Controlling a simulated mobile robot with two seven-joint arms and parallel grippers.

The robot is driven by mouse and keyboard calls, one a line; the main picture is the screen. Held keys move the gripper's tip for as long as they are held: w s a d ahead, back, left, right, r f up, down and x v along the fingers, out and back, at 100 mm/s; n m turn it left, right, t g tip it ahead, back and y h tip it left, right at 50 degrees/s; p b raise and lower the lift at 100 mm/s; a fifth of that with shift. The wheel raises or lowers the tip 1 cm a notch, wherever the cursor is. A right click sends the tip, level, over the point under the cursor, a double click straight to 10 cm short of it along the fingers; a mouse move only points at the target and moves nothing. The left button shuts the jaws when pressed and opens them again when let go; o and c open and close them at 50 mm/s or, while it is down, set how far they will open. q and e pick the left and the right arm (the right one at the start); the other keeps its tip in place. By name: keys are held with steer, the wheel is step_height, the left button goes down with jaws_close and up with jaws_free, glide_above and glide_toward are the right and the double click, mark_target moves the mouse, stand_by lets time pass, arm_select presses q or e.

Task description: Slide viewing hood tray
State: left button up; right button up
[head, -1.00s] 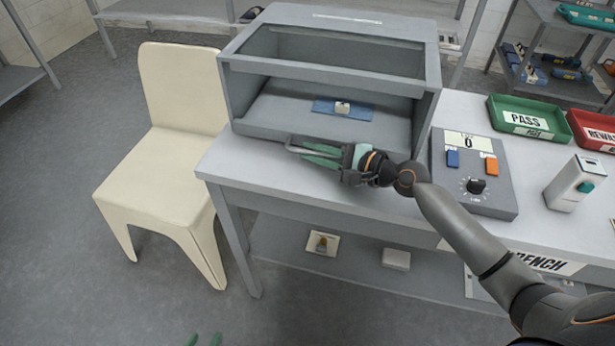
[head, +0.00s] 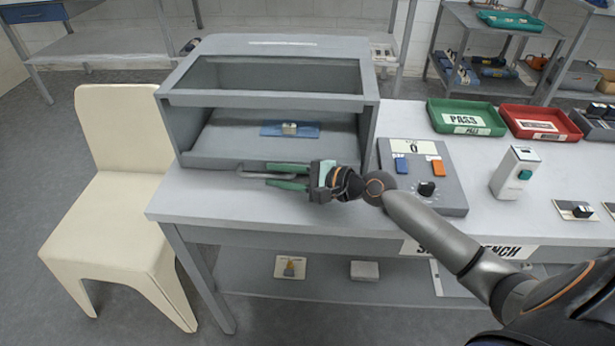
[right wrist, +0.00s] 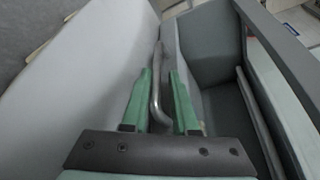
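The grey viewing hood (head: 270,48) stands on the bench with its front open. Its tray (head: 225,143) is the grey floor inside, with a low front lip. A metal bar handle (head: 254,175) runs along the front of the tray; it also shows in the right wrist view (right wrist: 157,75). My right gripper (head: 277,177) is at this handle. Its green fingers are apart, with the bar between them in the right wrist view (right wrist: 160,98); a gap shows beside the bar. My left gripper is out of view.
A blue mat (head: 272,130) with a small light part (head: 289,128) lies on the tray. A control box (head: 440,193), green PASS tray (head: 466,112), red tray (head: 541,117) and white device (head: 515,173) stand to the right. A cream chair (head: 122,190) stands left of the bench.

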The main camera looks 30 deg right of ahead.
steer(key=v, duration=0.8)
steer(key=shift+s+d, duration=0.1)
steer(key=shift+s, duration=0.2)
steer(key=shift+s+d+r, duration=0.15)
steer(key=shift+s+d, duration=0.2)
steer(key=shift+s, duration=0.05)
